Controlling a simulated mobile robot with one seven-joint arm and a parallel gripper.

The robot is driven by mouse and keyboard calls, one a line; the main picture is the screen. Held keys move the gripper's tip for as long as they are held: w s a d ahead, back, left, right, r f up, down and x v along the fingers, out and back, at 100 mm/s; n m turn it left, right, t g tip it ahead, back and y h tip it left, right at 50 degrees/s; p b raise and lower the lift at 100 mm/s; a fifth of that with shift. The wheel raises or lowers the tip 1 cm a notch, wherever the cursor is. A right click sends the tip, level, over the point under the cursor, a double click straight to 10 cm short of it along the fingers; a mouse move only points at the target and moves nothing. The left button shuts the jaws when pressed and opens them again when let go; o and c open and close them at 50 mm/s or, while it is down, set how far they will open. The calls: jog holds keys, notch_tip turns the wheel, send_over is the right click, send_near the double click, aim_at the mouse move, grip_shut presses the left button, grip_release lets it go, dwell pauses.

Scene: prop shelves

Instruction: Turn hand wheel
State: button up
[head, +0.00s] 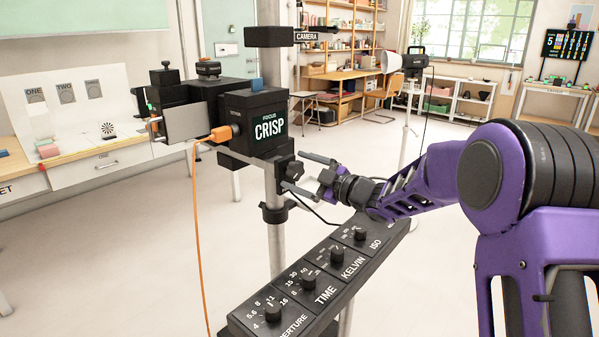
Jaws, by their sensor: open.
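A small black knob (287,168) sits on the side of the camera post, below the black camera box; it looks like the hand wheel. My gripper (293,170) comes in from the right with its fingers pointing left. Its jaws are open, one finger above and one below the level of the knob, with the tips close to it. I cannot tell whether the fingers touch the knob. The post (275,240) is upright.
A black control panel (290,303) with several dials lies below my gripper. An orange cable (199,250) hangs from the camera. A table with a white board (70,150) stands at left. A lamp on a stand (393,62) is behind. Clear floor lies at lower left.

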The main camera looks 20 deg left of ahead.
jog(key=shift+d, duration=0.1)
jog(key=v, duration=1.7)
jog(key=shift+p, duration=0.4)
jog(key=shift+s+d, duration=0.1)
